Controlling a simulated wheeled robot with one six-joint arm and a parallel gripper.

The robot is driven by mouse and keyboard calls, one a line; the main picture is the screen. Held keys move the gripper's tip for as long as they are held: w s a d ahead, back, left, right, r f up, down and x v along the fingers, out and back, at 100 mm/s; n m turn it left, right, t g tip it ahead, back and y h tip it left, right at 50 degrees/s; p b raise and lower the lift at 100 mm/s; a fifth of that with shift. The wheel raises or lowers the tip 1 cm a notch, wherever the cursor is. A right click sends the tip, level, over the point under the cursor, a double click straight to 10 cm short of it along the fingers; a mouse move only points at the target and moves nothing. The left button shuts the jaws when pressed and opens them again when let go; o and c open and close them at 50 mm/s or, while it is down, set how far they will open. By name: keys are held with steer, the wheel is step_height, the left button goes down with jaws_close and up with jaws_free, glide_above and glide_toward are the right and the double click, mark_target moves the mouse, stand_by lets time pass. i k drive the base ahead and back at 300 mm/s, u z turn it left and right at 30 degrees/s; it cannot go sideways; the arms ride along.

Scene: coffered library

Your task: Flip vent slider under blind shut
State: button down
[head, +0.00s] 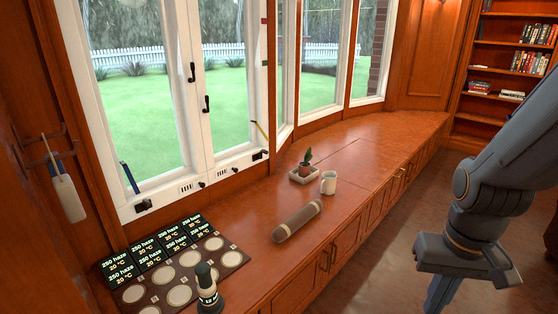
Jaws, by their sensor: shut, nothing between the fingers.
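Two small slotted vents sit in the white bottom rail of the window: a left vent (186,188) and a right vent (222,173). Small dark knobs show beside them, one (202,184) between the vents and one (235,169) right of the right vent. Whether either slider is open or shut is too small to tell. No lowered blind is clearly visible over the panes. My gripper (441,296) hangs at the lower right, shut and empty, pointing down, well away from the window and vents. Its fingertips are partly cut off by the bottom edge.
The wooden window bench (340,190) carries a brown roll (297,221), a white mug (328,183), a potted plant (305,168), a panel of discs and displays (160,275) and a dark bottle-like object (208,291). Floor (380,260) is open before the bench. Bookshelves (510,65) stand at right.

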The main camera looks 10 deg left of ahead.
mark_target(234, 169)
steer(key=z, duration=0.2)
steer(key=i, duration=0.65)
steer(key=u, duration=0.5)
steer(key=i, duration=0.75)
steer(key=u, duration=0.6)
